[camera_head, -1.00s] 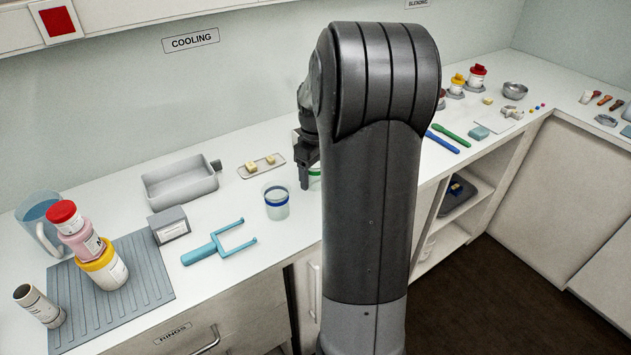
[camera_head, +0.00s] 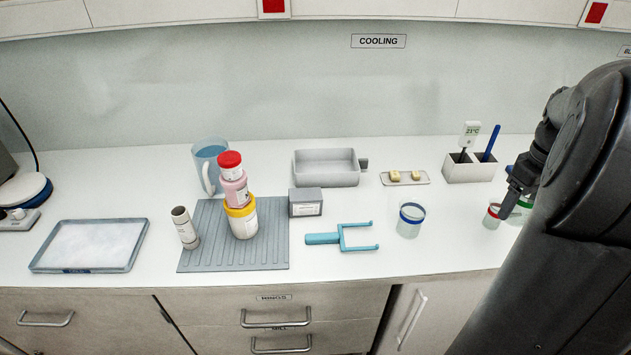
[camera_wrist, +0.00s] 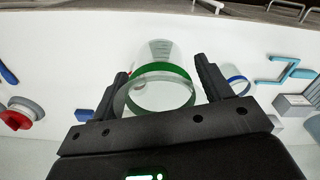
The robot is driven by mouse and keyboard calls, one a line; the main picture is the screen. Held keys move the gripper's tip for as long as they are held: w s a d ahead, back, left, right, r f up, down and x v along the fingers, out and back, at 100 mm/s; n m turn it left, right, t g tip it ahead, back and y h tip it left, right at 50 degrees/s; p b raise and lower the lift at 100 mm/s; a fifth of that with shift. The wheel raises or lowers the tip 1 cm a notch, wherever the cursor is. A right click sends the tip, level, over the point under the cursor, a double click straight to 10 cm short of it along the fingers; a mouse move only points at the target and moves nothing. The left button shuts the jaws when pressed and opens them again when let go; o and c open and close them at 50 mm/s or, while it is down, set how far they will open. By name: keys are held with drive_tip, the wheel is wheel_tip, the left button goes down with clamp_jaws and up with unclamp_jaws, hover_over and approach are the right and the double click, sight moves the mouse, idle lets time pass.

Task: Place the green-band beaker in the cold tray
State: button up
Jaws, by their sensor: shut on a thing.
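The green-band beaker (camera_wrist: 160,50) is clear, with a green band, and sits between the two fingers of my gripper (camera_wrist: 161,72) in the wrist view. My gripper is shut on it. In the head view, my gripper (camera_head: 508,208) is at the right over the counter and partly hides the green-band beaker (camera_head: 526,203). I cannot tell whether the beaker touches the counter. A shallow blue-grey tray (camera_head: 84,270) filled with white, ice-like material lies at the far left of the counter and looks like the cold tray. Nothing stands in it.
A red-band beaker (camera_head: 491,221) stands close beside my gripper, and a blue-band beaker (camera_head: 409,226) is farther left.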

wheel_tip(320, 180, up, 4)
drive_tip(key=w+a+r+n, duration=0.1)
drive_tip(key=w+a+n, duration=0.6)
drive_tip(key=w+a, duration=1.7)
drive_tip(key=w+a+n, duration=0.1)
drive_tip(key=a+n, duration=0.3)
drive_tip(key=a, duration=1.9)
drive_tip(key=s+a+f+n, duration=0.15)
drive_tip(key=s+a, duration=0.25)
drive_tip(key=a, duration=0.8)
drive_tip(key=s+a+r+n, duration=0.1)
drive_tip(key=s+a+n, duration=0.25)
drive_tip(key=a, duration=0.75)
drive_tip(key=s+a+f+n, duration=0.15)
drive_tip(key=s+a, duration=0.35)
drive_tip(key=a, duration=0.7)
drive_tip(key=shift+n, duration=0.25)
drive_tip(key=s+a+f, duration=0.1)
drive_tip(key=a+f, duration=0.2)
drive_tip(key=s+a+f, duration=0.2)
drive_tip(key=a+f, duration=0.2)
drive_tip(key=s+a+f, duration=0.1)
drive_tip(key=a+f, duration=0.3)
drive_tip(key=shift+s+f, duration=0.15)
drive_tip(key=shift+f, duration=2.1)
